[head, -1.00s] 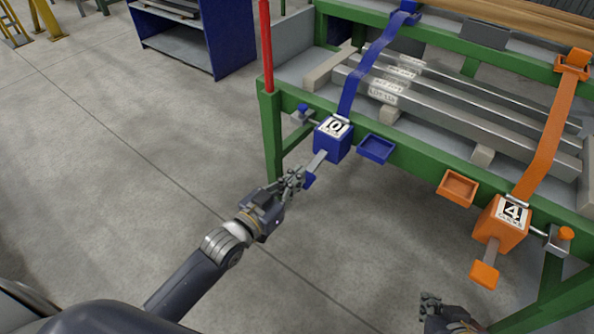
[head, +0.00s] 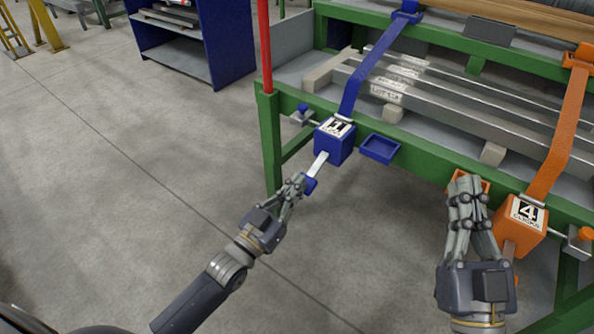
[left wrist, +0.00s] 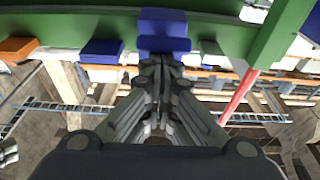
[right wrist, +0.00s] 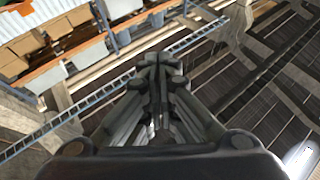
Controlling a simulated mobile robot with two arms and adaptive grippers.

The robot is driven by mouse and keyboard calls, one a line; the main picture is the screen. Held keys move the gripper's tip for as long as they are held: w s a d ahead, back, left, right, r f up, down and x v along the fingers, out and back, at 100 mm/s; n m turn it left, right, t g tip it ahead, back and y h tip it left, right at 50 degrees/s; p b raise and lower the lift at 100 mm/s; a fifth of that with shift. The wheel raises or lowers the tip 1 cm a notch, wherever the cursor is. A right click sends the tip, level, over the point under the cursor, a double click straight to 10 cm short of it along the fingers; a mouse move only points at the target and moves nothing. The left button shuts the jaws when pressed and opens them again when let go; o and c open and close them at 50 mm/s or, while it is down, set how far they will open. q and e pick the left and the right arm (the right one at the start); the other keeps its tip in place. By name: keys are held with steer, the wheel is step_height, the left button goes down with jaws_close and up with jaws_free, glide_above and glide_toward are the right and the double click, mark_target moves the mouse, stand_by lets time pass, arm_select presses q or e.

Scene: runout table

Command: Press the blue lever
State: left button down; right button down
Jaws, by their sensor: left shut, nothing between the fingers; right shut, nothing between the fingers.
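The blue box (head: 334,143) on the table's front rail shows the number 1. Its lever, a pale metal arm (head: 319,166) with a blue end (head: 311,185), slopes down toward me. My left gripper (head: 300,181) is shut and empty, its fingertips at the blue end; contact cannot be told. In the left wrist view the fingertips (left wrist: 160,65) sit just below blue parts (left wrist: 163,38) and partly cover them. My right gripper (head: 467,187) is shut and empty, raised in front of the orange side; it also shows in the right wrist view (right wrist: 158,68).
The orange box (head: 519,222) shows 4, its lever partly hidden by my right gripper. A blue tray (head: 380,148) and an orange tray (head: 468,178) hang on the green rail (head: 425,168). A red post (head: 265,45) stands at the left corner. The floor left is clear.

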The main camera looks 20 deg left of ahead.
arm_select(q)
steer(key=shift+w+f+b, duration=0.15)
steer(key=shift+f+b, duration=0.45)
steer(key=shift+f, duration=0.4)
arm_select(e)
steer(key=s+r+t+y, duration=0.1)
steer(key=s+r+t, duration=0.2)
steer(key=s+r, duration=0.1)
steer(key=shift+s+d+r+t, duration=0.15)
steer(key=shift+d+r+t, duration=0.1)
steer(key=shift+r+t, duration=0.25)
arm_select(q)
steer(key=shift+f, duration=0.1)
arm_select(e)
steer(key=shift+s+r, duration=0.1)
